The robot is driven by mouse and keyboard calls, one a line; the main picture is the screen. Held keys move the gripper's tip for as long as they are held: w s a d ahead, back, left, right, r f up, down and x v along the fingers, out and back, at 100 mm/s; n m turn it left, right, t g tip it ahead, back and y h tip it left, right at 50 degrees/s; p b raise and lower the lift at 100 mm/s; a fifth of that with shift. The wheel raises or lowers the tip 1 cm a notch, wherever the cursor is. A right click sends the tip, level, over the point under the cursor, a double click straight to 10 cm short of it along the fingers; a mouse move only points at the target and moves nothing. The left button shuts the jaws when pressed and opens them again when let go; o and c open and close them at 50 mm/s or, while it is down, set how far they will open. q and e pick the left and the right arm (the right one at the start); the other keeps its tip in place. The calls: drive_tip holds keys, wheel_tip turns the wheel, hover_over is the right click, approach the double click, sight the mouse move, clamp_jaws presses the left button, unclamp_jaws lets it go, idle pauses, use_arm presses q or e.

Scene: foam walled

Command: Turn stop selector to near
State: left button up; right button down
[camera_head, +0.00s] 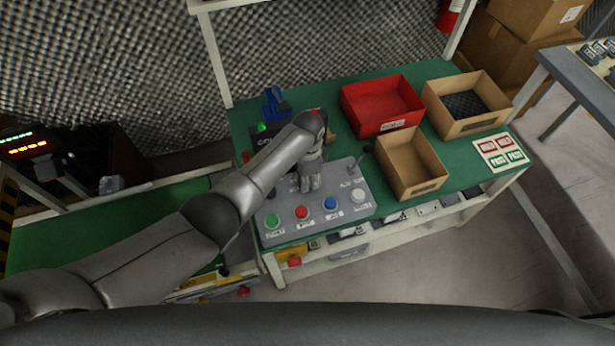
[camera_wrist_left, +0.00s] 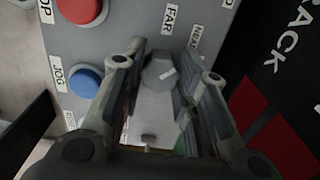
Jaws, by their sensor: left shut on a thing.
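The stop selector (camera_wrist_left: 158,72) is a grey knob with a white mark, on the grey control panel (camera_head: 340,178). In the left wrist view it sits between the fingers of my left gripper (camera_wrist_left: 160,80), which is shut on it. The FAR label (camera_wrist_left: 170,18) is readable; the label beside it (camera_wrist_left: 195,40) is partly covered by a finger. The white mark slants up to the right, roughly toward that partly covered label. In the head view my left gripper (camera_head: 311,183) reaches down onto the panel and hides the selector. My right gripper is not in view.
Green (camera_head: 271,221), red (camera_head: 302,212), blue (camera_head: 330,203) and white (camera_head: 358,196) buttons line the panel's front. A small lever (camera_head: 366,148) stands at its back right. A red bin (camera_head: 381,104) and cardboard boxes (camera_head: 412,163) stand close by on the green table.

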use_arm(q)
drive_tip(key=o, duration=1.1)
drive_tip(key=shift+c, duration=0.2)
wheel_tip(320, 180, up, 12)
idle(0.3)
